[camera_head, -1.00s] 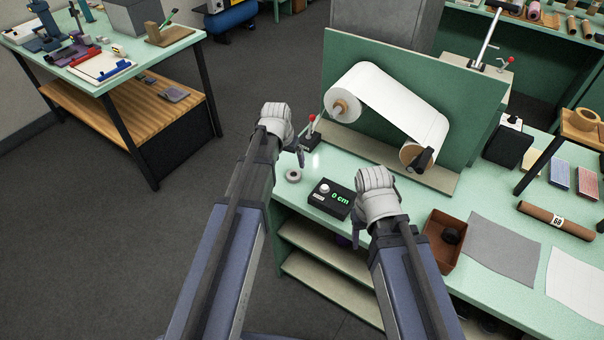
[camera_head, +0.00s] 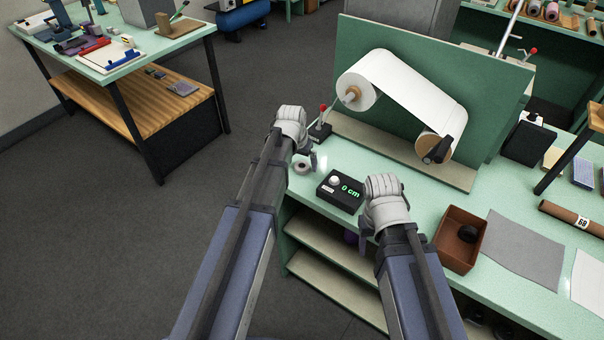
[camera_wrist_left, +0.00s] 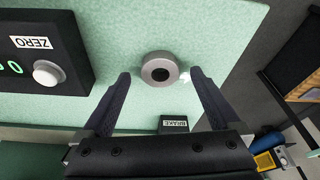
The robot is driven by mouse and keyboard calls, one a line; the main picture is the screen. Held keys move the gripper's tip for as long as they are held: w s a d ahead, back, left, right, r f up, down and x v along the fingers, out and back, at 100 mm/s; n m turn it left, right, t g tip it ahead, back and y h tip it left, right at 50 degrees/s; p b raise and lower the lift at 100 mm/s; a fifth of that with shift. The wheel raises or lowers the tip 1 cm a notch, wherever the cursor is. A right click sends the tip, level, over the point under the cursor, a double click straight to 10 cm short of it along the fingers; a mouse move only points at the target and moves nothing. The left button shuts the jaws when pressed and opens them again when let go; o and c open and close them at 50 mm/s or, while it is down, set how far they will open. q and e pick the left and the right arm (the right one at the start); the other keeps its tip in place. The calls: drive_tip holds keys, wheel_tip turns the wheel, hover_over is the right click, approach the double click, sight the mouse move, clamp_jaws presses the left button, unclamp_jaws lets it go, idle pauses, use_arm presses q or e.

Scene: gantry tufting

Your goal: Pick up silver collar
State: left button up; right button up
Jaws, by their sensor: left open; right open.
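The silver collar (camera_head: 303,167) is a small grey ring lying flat on the green bench top near its left corner. It also shows in the left wrist view (camera_wrist_left: 160,80), with a dark hole in its middle. My left gripper (camera_wrist_left: 158,75) is open, its two dark fingers on either side of the collar and apart from it; I cannot tell its exact height above the bench. In the head view the left gripper (camera_head: 303,160) is beside the collar, its fingertips partly hidden. My right gripper (camera_head: 372,232) is open and empty over the bench's front edge.
A black counter box (camera_head: 340,191) reading 0 cm stands right of the collar. A red-knobbed brake lever (camera_head: 321,125) stands just behind it. A white roll on a green panel (camera_head: 420,90) is further back. A brown tray (camera_head: 460,239) sits at right. The floor at left is clear.

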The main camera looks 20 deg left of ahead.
use_arm(q)
drive_tip(key=shift+w+f, duration=0.15)
drive_tip(key=shift+f, duration=0.45)
drive_tip(key=shift+r, duration=0.1)
drive_tip(key=c, duration=1.5)
